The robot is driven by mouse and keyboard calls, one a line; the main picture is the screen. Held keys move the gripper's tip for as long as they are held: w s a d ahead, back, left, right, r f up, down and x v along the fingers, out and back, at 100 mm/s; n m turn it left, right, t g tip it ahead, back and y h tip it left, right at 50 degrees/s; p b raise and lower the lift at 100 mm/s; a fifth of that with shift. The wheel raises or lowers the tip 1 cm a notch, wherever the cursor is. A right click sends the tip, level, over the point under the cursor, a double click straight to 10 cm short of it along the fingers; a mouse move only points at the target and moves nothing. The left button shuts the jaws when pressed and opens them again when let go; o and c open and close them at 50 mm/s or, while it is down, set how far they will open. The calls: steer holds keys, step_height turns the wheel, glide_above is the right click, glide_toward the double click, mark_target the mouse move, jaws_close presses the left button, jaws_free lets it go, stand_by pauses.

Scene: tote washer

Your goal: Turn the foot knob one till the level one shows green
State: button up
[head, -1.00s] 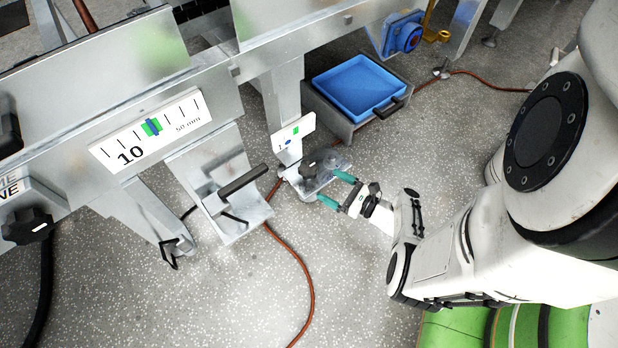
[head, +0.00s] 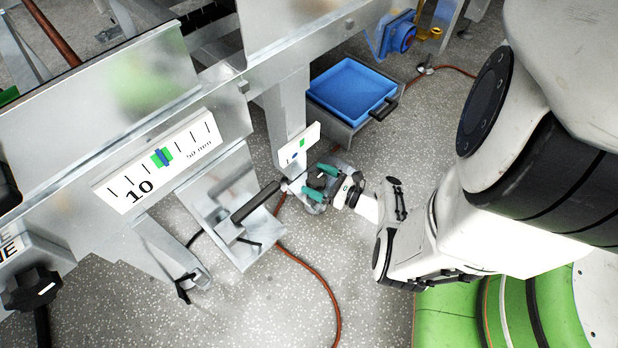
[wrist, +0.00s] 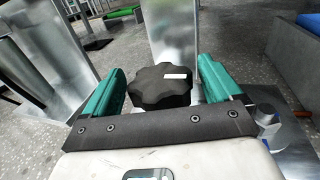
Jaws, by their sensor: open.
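The foot knob (head: 317,180), black and lobed, sits on a metal foot plate at the base of a machine leg. My gripper (head: 320,182) is open, its two teal fingers on either side of the knob. In the wrist view the knob (wrist: 160,88) stands between the fingers (wrist: 162,74), with a white mark on its top; a gap shows at least on the right. The small white level plate (head: 300,146) on the leg above has a green band and a blue mark. The blue mark sits to the lower left of the green, apart from it.
A large gauge (head: 160,160) marked 10 has its blue mark over green. A tilted metal plate with a black handle (head: 255,203) stands left of my gripper. A blue tray (head: 352,90) sits behind. A brown hose (head: 318,275) crosses the floor.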

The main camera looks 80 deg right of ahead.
steer(key=shift+w, duration=0.1)
steer(key=c, duration=1)
steer(key=shift+o, duration=0.2)
steer(key=shift+h, duration=0.3)
steer(key=m+g+h, duration=0.1)
steer(key=m+h+p, duration=0.1)
steer(key=h, duration=0.1)
steer(key=shift+a+m+g, duration=0.2)
steer(key=shift+m+g, duration=0.2)
steer(key=m+g+h, duration=0.1)
steer(key=m+h, duration=0.1)
steer(key=m+g+h, duration=0.1)
steer(key=g+h, duration=0.1)
steer(key=shift+f+m+g+h+b, duration=0.15)
steer(key=shift+m+g+h+b, duration=0.15)
steer(key=shift+m+h+b, duration=0.1)
steer(key=m+g+h, duration=0.3)
steer(key=g, duration=0.1)
steer(key=shift+d+m+g, duration=0.1)
steer(key=shift+m+g, duration=0.2)
steer(key=shift+g, duration=0.1)
steer(key=shift+m+g+h, duration=0.6)
steer(key=shift+m+g, duration=0.7)
steer(key=shift+g, duration=0.8)
steer(key=shift+w+m+g, duration=0.15)
steer(key=shift+m+g, duration=0.45)
steer(key=shift+g, duration=0.3)
